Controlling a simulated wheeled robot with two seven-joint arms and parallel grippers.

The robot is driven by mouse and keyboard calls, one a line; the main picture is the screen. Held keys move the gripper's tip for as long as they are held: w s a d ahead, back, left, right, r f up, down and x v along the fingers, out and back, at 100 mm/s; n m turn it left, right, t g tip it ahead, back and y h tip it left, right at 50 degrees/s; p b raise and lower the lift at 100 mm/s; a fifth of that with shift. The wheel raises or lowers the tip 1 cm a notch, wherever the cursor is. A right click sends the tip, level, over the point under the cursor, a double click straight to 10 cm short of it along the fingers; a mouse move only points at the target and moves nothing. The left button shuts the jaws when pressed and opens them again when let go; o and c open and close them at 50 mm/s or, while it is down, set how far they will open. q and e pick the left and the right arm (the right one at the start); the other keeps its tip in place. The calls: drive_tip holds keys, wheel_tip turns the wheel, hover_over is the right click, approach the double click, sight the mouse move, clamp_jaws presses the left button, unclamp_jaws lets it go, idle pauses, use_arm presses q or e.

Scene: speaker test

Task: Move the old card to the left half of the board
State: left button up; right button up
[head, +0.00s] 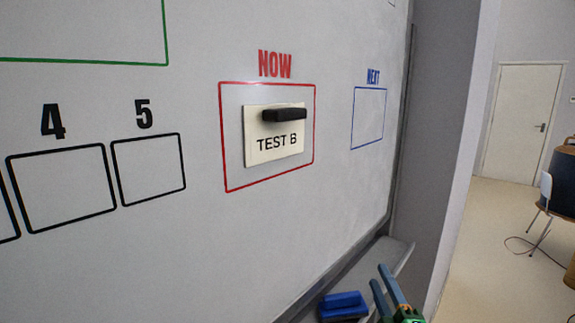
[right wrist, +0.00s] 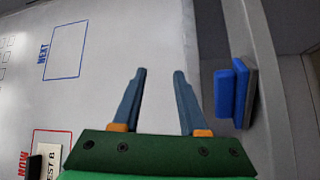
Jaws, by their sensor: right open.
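A cream card (head: 273,143) reading "TEST B" is on the whiteboard (head: 210,240) inside the red frame marked NOW. It has a black bar-shaped handle (head: 285,115) near its top. Part of the card (right wrist: 48,160) also shows at the lower left of the right wrist view. My right gripper (head: 385,275) is at the bottom right of the head view, below and right of the card and apart from it. In the right wrist view its two blue-grey fingers (right wrist: 158,75) are spread with nothing between them. My left gripper is not in view.
A blue eraser (head: 343,303) lies on the ledge (head: 395,262) under the board, close to my right gripper. The blue NEXT frame (head: 369,117) is empty. Black frames numbered 4 (head: 62,187) and 5 (head: 148,168) are empty at the left. A green frame shows at top left.

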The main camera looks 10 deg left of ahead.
drive_tip(key=s+a+r+n+t+y, duration=0.1)
drive_tip(key=a+r+n+y, duration=0.1)
drive_tip(key=r+n+y, duration=0.35)
drive_tip(key=a+r+n+t+y, duration=0.1)
drive_tip(key=a+r+n+y, duration=0.2)
drive_tip(key=r+n, duration=0.5)
drive_tip(key=n+g+y, duration=0.3)
drive_tip(key=n+g, duration=0.7)
drive_tip(key=n, duration=2.5)
approach(294, 116)
drive_tip(key=shift+m+g+y, duration=0.25)
drive_tip(key=shift+g, duration=0.05)
drive_tip(key=p+x, duration=0.2)
drive_tip(key=x, duration=0.5)
drive_tip(key=shift+w+a+r, duration=0.1)
drive_tip(key=shift+w+a, duration=0.15)
drive_tip(key=shift+w+a+p, duration=0.35)
